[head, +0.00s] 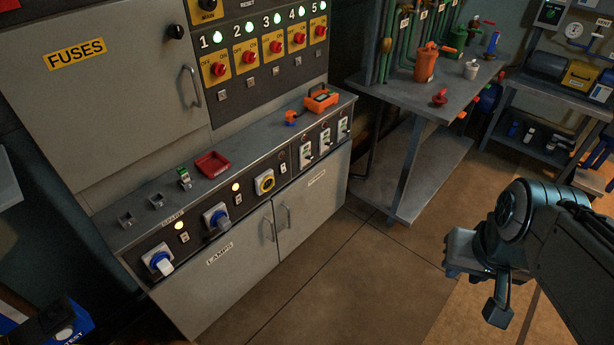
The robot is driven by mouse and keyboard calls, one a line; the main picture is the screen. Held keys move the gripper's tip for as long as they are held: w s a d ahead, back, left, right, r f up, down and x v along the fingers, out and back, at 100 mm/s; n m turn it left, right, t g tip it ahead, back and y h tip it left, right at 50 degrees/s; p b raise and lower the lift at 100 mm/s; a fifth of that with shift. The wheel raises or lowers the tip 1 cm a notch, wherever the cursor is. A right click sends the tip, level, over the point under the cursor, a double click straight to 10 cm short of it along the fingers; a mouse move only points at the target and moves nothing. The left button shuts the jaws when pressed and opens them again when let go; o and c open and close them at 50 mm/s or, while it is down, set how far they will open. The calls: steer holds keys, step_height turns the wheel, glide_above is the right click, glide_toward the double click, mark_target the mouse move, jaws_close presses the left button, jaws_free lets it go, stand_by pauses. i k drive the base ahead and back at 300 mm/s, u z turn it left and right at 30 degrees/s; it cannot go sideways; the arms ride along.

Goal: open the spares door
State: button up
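Two low cabinet doors sit under the sloping switch console, and both are shut. The left one (222,285) is labelled LAMPS, with a handle (268,229) near its right edge. The right one (318,205) has a small label too small to read surely; it appears to be the spares door. Its vertical bar handle (287,216) is near its left edge, beside the other handle. My gripper (477,290) is at the right, over open floor and well apart from both doors. Its fingers are spread, with nothing seen between them.
A large FUSES door (105,85) is above the console. The console top (245,142) holds a red tray (212,164) and an orange device (321,98). A grey workbench (455,92) stands behind, right of the cabinet. The floor (350,275) before the doors is clear.

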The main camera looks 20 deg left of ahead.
mark_target(302, 207)
steer(key=u, duration=1.4)
steer(key=i, duration=0.85)
steer(key=z, duration=1.5)
